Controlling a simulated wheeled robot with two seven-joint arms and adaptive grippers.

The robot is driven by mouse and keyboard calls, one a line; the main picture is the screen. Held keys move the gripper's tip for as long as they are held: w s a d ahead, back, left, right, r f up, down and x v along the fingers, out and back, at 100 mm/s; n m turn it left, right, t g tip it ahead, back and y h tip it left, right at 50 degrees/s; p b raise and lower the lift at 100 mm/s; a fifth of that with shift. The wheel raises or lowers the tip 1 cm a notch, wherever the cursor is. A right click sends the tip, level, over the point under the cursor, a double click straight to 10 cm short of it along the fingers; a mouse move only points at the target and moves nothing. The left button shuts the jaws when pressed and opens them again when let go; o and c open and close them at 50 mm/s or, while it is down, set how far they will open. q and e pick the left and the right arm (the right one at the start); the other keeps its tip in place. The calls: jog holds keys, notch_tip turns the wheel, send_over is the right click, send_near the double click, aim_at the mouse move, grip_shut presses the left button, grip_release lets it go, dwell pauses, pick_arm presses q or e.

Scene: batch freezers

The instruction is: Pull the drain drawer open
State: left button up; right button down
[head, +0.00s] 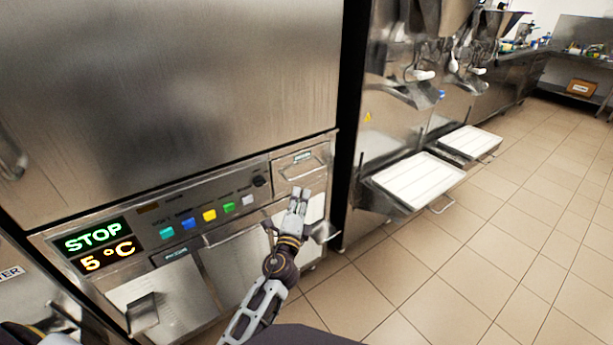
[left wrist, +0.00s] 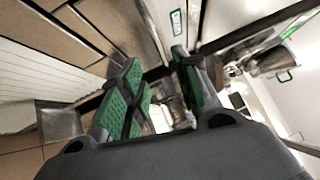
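The small steel drawer (head: 300,161) at the right end of the control panel carries a label and a bar handle; I take it as the drain drawer, though the label is too small to read. Its front looks flush with the panel. My left gripper (head: 299,192) is just below and in front of that handle. In the left wrist view its green-padded fingers (left wrist: 160,82) stand apart with nothing clearly held between them. A teal-framed label (left wrist: 177,22) shows beyond the fingertips. I cannot tell whether the fingers touch the handle. My right gripper is not in view.
A STOP and 5 °C display (head: 97,244) and coloured buttons (head: 209,215) lie left of the drawer. White trays (head: 419,179) jut out from the neighbouring machine. The tiled floor (head: 470,270) at right is clear.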

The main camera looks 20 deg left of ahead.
pick_arm(q)
jog(key=w+a+r, duration=0.1)
jog(key=w, duration=0.9)
jog(key=shift+w+r+p, duration=0.15)
jog(key=shift+w+p, duration=0.15)
jog(key=shift+a, duration=0.1)
dwell(0.4)
grip_shut()
